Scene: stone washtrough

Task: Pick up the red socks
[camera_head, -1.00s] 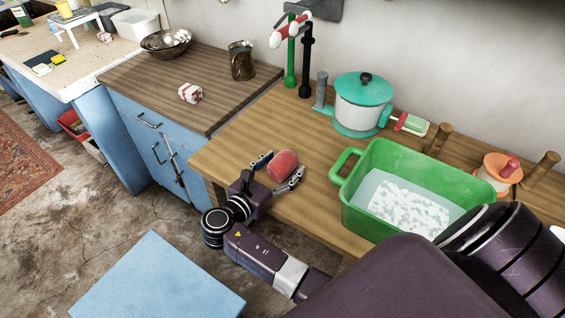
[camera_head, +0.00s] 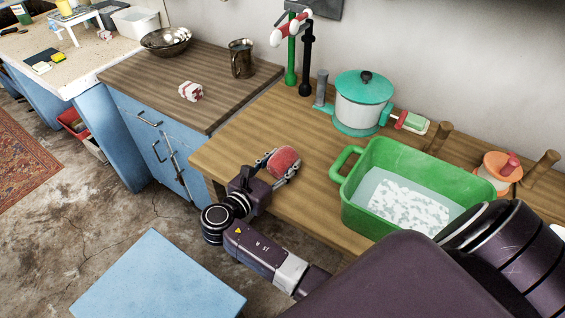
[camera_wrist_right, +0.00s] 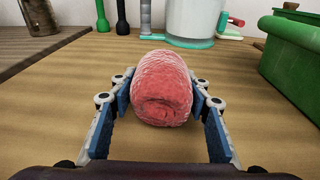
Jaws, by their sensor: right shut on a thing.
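The red socks (camera_head: 285,158) are a rolled, rounded bundle near the front edge of the wooden counter, left of the green basin. My right gripper (camera_head: 279,164) is shut on them, with one finger along each side. In the right wrist view the red socks (camera_wrist_right: 161,88) sit between the two blue-padded fingers of the right gripper (camera_wrist_right: 165,105). They appear to rest on the wood, not clearly lifted. My left gripper is not in view.
The green basin (camera_head: 352,190) of soapy water stands right of the socks. A white and teal pot (camera_head: 362,105) stands behind. Taps (camera_head: 291,60) rise at the back. A striped red and white bundle (camera_head: 191,91) and a metal mug (camera_head: 242,60) are on the darker counter to the left.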

